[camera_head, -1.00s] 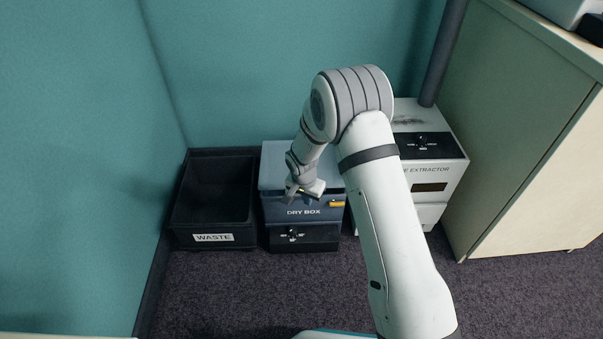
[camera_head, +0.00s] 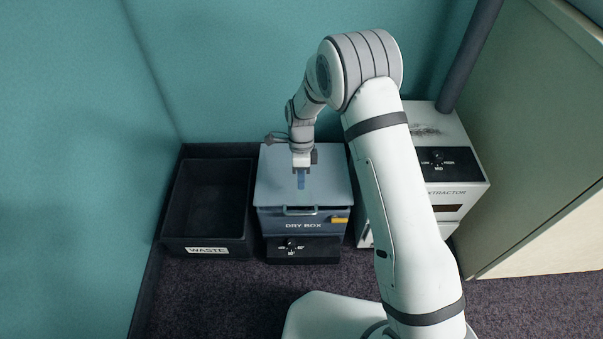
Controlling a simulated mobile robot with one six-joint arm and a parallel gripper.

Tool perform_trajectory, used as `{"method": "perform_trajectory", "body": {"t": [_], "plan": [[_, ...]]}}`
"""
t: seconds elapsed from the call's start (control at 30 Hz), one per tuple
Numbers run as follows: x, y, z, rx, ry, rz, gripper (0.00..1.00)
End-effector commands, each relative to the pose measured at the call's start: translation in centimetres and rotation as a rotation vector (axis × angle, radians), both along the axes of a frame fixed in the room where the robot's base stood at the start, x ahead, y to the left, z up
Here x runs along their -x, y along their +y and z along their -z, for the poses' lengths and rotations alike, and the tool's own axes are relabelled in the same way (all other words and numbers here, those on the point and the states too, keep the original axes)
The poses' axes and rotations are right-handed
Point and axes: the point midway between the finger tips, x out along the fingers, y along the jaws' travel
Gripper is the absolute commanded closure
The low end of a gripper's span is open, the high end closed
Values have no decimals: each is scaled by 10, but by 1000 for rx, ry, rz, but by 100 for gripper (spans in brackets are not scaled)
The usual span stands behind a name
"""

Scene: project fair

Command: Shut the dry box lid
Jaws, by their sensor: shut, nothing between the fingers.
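The dry box (camera_head: 275,222) stands on the floor at the middle of the view, with a dark base that carries a knob. Its grey-blue lid (camera_head: 325,190) lies flat over the top and looks closed. A handle (camera_head: 299,211) shows at the lid's front edge, and a yellow latch (camera_head: 341,220) sits on the front right. My gripper (camera_head: 301,183) points down over the middle of the lid, shut and empty. I cannot tell whether its fingertips touch the lid.
An open, empty black bin marked WASTE (camera_head: 207,250) stands to the left of the dry box. A white fume extractor (camera_head: 458,205) with a dark pipe (camera_head: 470,60) stands to the right, partly behind my arm. A beige cabinet (camera_head: 540,150) is farther right. Carpet in front is clear.

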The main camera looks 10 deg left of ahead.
Motion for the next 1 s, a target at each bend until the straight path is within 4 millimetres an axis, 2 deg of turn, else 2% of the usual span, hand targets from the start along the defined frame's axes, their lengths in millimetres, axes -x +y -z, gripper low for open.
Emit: {"method": "perform_trajectory", "body": {"t": [0.03, 0.1, 0.3, 0.4, 1.0], "plan": [[6, 0, 17, 1, 4, -4, 100], [12, 0, 31, 1, 3, -8, 100], [25, -1, 65, 1, 2, -13, 100], [29, -1, 75, -1, 0, -14, 100], [33, -2, 87, 0, 0, -15, 100]]}}
